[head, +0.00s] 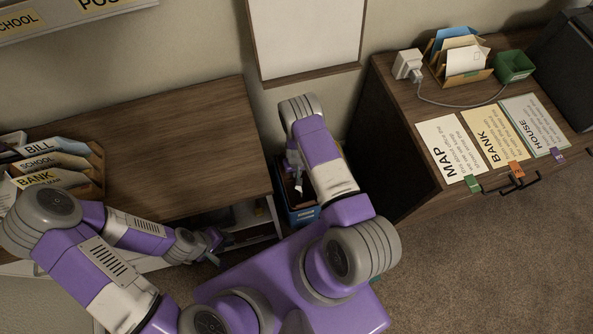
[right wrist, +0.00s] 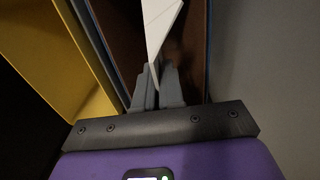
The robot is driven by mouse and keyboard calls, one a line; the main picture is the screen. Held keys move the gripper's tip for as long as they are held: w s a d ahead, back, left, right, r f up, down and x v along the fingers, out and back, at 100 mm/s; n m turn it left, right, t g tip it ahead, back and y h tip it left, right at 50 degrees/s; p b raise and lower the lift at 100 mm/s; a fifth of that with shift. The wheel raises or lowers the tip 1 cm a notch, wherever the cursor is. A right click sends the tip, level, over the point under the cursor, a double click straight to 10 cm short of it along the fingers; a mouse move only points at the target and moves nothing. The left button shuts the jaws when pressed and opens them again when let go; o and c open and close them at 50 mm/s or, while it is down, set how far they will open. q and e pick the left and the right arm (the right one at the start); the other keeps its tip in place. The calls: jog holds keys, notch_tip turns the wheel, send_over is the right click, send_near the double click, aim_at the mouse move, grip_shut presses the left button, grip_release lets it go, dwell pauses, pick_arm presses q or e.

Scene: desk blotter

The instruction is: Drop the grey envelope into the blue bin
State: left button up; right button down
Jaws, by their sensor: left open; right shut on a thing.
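The blue bin (head: 304,216) stands on the floor in the gap between the two wooden units. My right arm reaches down over it. My right gripper (right wrist: 158,88) is shut on a pale grey envelope (right wrist: 161,28), seen nearly edge-on in the right wrist view. The envelope (head: 298,188) also shows in the head view, above the bin's brown inside. Blue bin edges run along both sides of it in the right wrist view. How deep the envelope sits cannot be told. My left gripper (head: 211,246) is open and empty, low by the left desk's front.
The left desk (head: 170,130) has a bare top with a letter sorter (head: 95,170) at its left. The right cabinet (head: 420,110) carries labelled cards, a letter holder (head: 462,62), a green box (head: 514,66) and a white plug with cable. A yellow panel (right wrist: 55,50) stands beside the bin.

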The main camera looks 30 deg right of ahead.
jog(key=shift+f, duration=0.75)
jog(key=c, duration=1.2)
grip_release()
jog(key=shift+o, duration=0.2)
notch_tip(320, 180, up, 6)
jog(key=p, duration=0.2)
jog(key=shift+r+p, duration=0.2)
jog(key=shift+p, duration=0.2)
jog(key=shift+r, duration=0.6)
